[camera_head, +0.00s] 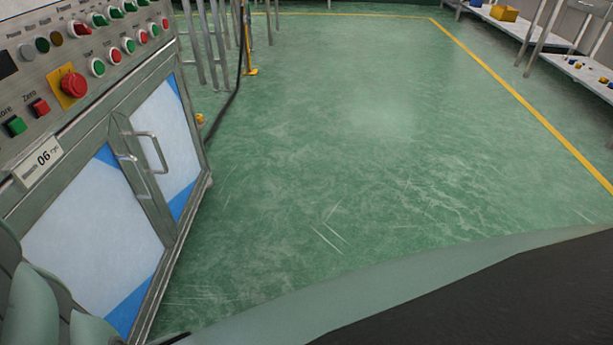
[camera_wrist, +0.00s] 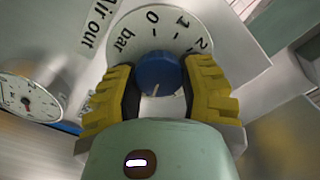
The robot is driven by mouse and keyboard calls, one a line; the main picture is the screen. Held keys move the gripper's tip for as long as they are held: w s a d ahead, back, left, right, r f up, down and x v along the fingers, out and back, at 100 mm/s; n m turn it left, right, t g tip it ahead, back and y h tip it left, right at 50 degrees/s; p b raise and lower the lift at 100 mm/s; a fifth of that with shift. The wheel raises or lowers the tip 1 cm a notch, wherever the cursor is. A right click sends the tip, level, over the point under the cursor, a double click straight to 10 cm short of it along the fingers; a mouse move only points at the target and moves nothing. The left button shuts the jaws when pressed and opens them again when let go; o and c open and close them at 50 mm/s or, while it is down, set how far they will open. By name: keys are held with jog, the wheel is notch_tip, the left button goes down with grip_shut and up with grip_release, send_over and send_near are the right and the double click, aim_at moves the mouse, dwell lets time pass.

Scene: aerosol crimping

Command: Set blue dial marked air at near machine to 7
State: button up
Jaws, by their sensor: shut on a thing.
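The blue dial (camera_wrist: 158,72) shows in the wrist view at the upper middle, in front of a round white scale plate (camera_wrist: 150,22) with the marks 0, 1, 2 and "bar". My gripper (camera_wrist: 157,88) has its yellow and black fingers on both sides of the dial and is shut on it. A pale pointer line on the dial's face points down toward my gripper. The lower part of the scale is hidden by my fingers and palm, so the 7 is not in view. The label beside the scale reads "air out" in part. The dial is not in the head view.
A round white gauge (camera_wrist: 28,97) sits left of the dial. In the head view, a control cabinet (camera_head: 190,130) with several buttons and a red emergency stop (camera_head: 73,84) stands at left. The green floor (camera_head: 370,140) is open. Tables (camera_head: 580,68) line the far right.

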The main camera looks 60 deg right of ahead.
jog(key=shift+w+d+f, duration=0.1)
jog(key=shift+f, duration=0.05)
jog(key=m+b, duration=0.1)
jog(key=m, duration=0.1)
jog(key=m+b, duration=0.1)
jog(key=shift+f+m+b, duration=0.2)
jog(key=shift+m+b, duration=0.2)
jog(key=shift+r+m+b, duration=0.1)
jog(key=shift+m+b, duration=0.75)
jog(key=shift+m, duration=0.25)
jog(key=o, duration=1.2)
jog(key=shift+r, duration=0.1)
